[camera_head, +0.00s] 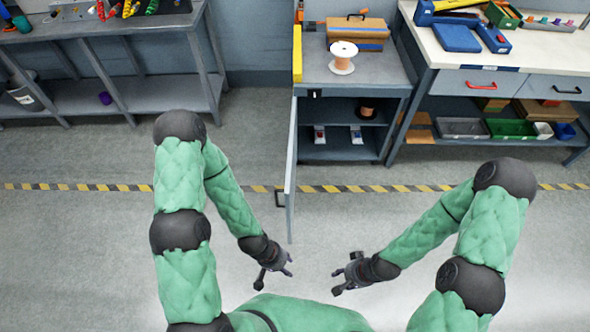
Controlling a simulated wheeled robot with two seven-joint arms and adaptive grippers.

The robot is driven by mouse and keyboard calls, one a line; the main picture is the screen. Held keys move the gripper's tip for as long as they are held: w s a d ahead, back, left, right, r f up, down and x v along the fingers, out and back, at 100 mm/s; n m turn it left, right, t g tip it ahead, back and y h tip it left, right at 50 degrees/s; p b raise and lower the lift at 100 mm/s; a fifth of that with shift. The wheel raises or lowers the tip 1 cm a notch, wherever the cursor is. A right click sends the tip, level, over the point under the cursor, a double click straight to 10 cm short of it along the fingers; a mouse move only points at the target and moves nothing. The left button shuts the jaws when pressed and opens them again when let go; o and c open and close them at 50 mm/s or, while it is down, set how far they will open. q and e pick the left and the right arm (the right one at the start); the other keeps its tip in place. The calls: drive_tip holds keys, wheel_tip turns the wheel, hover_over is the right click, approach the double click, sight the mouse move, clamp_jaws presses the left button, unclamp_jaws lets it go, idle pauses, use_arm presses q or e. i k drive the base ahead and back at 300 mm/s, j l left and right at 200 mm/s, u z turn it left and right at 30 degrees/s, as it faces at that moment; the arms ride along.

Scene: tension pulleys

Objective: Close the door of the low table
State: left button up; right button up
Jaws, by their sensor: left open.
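The low table (374,70) is a grey cabinet at the back, right of centre. Its door (291,165) hangs at the left side and stands wide open, swung out toward me and seen nearly edge-on. A dark handle (280,197) shows on the door's left side. My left gripper (272,281) is open and empty, in front of the door's near end and apart from it. My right gripper (341,281) is to the right of the door, also apart from it and seemingly empty; its fingers look spread.
Inside the cabinet are a copper-coloured spool (367,112) and small red-and-white items. A white spool (343,60) and a brown case (357,30) stand on top. A workbench (500,62) is at right, a shelf bench (70,95) at left. The floor around the door is clear.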

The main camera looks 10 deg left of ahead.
sight(287, 172)
drive_tip(key=k+j, duration=0.1)
drive_tip(key=j, duration=0.25)
drive_tip(key=k+j+z, duration=0.1)
drive_tip(key=j, duration=0.25)
drive_tip(key=k+j, duration=0.15)
drive_tip(key=j, duration=0.2)
drive_tip(key=k+j+z, duration=0.1)
drive_tip(key=j, duration=0.25)
drive_tip(key=i+j+z, duration=0.45)
drive_tip(key=i+j, duration=0.55)
drive_tip(key=i+j+u, duration=0.15)
drive_tip(key=j+u, duration=0.1)
drive_tip(key=j, duration=0.2)
